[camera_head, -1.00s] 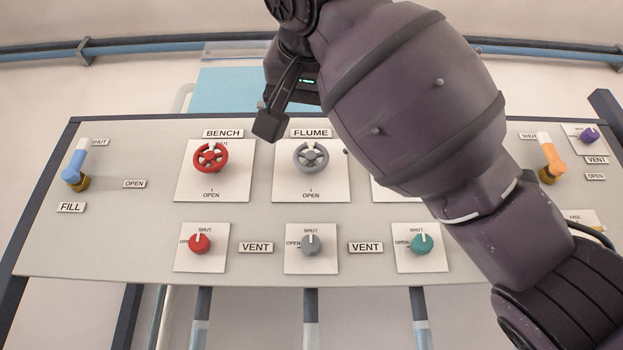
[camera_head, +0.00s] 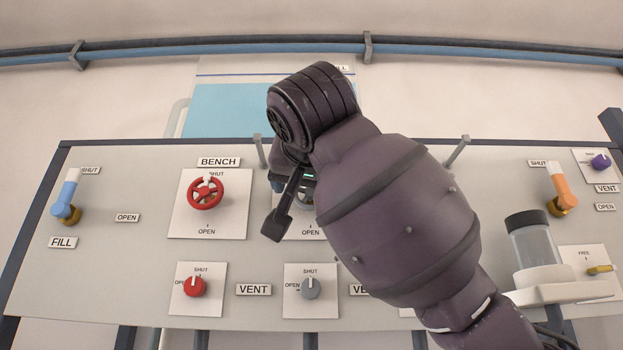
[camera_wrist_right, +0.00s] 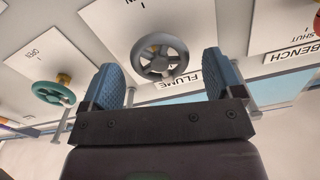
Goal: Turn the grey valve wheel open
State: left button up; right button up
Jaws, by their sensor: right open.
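The grey valve wheel (camera_wrist_right: 160,57) is on a white plate of the manometer board, by the FLUME label (camera_wrist_right: 178,84). In the head view my right gripper (camera_head: 290,205) is in front of this wheel and hides most of it. In the wrist view my right gripper (camera_wrist_right: 165,75) is open, its two blue-padded fingers apart and nothing held. The wheel shows in the gap between the fingertips; I cannot tell whether either finger touches it. My left gripper is not in view.
The red BENCH wheel (camera_head: 205,193) is to the left, and a teal wheel (camera_wrist_right: 53,93) shows in the wrist view. Below are a red knob (camera_head: 194,286) and a grey knob (camera_head: 311,287). A clear cylinder (camera_head: 532,245) stands on a right-hand ledge.

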jog(key=shift+w+p, duration=0.3)
jog(key=shift+w, duration=0.9)
jog(key=c, duration=0.9)
